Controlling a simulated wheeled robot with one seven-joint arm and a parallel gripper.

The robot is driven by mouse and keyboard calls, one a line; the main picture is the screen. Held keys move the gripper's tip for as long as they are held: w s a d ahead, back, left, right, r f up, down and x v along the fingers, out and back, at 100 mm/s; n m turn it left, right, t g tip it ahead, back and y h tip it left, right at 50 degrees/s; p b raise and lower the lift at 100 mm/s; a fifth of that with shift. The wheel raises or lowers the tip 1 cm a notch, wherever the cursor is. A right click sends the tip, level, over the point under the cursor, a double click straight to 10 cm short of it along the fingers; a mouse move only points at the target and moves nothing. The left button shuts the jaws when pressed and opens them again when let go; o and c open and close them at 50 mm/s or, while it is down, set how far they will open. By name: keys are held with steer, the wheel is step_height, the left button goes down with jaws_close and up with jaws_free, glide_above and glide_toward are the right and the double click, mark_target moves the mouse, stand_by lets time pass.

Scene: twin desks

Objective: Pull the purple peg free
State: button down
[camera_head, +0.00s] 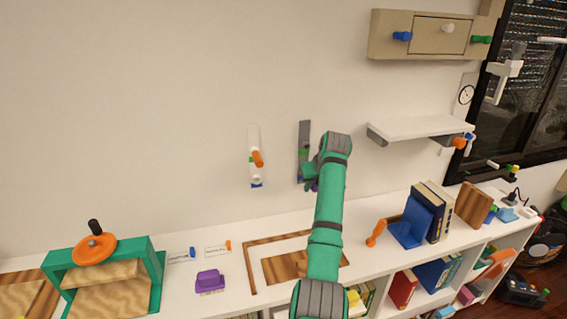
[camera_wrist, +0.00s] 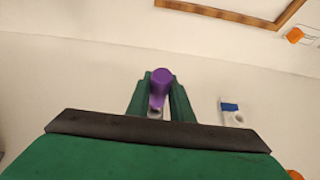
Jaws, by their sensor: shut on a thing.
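The purple peg (camera_wrist: 160,82) is between the two dark green fingers of my gripper (camera_wrist: 159,98) in the wrist view. The gripper is shut on it. A small pale piece shows just below the peg, between the fingers; I cannot tell whether the peg is still seated in it. In the head view my gripper (camera_head: 312,174) is at the wall, at the lower end of a grey strip (camera_head: 304,140) with a green mark. A bit of purple shows at the fingers there, and my arm hides much of this spot.
A white wall strip (camera_head: 254,155) with an orange handle (camera_head: 257,158) is to the left. A white shelf (camera_head: 420,130) juts out at the right. Below, the desk top carries a purple object (camera_head: 209,281), a wooden frame (camera_head: 249,268), an orange item (camera_head: 376,233) and books (camera_head: 428,212).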

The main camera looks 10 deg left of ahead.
steer(key=shift+s+d, duration=0.4)
steer(key=shift+s, duration=0.45)
steer(key=shift+s+d, duration=0.4)
steer(key=shift+s, duration=0.45)
